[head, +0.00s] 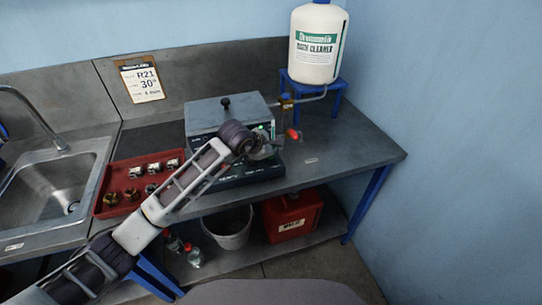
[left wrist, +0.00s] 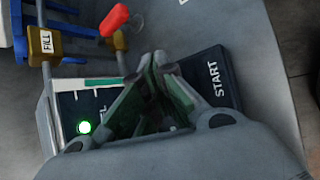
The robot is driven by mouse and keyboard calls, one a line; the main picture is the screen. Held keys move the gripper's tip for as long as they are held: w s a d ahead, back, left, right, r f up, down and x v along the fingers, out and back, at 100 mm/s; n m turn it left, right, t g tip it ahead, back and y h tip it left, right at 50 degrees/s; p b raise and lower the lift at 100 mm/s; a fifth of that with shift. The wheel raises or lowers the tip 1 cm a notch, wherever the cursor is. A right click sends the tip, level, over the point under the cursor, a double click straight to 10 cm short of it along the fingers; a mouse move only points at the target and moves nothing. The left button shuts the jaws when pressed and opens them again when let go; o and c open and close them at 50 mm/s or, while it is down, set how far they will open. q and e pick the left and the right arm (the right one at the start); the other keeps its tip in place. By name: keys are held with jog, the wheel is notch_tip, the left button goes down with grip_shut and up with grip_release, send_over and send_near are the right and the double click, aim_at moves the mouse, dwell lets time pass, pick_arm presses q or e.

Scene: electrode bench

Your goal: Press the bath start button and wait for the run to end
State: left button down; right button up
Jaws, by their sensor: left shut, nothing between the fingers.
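The bath (head: 228,108) is a grey lidded box with a black knob, standing on the bench against the wall. My left gripper (head: 270,150) is in front of its right side and hides part of the front panel. In the left wrist view the left gripper (left wrist: 154,62) is shut and empty, its fingertips beside the dark START button pad (left wrist: 216,82). I cannot tell whether they touch it. My right gripper is not in view.
A red-handled valve (left wrist: 115,20) and a FILL tag (left wrist: 46,42) are close to the gripper. A white cleaner jug (head: 316,48) stands on a blue stand (head: 333,97). A red tray (head: 110,184) with metal parts and a sink (head: 50,185) are at left. The bench's right end is mostly clear.

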pick_arm(q)
jog(key=shift+f, duration=0.15)
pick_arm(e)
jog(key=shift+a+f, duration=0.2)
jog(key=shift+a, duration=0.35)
pick_arm(q)
jog(key=shift+f, duration=0.1)
jog(key=shift+r, duration=0.9)
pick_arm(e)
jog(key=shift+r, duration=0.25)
pick_arm(q)
jog(key=shift+r, duration=0.1)
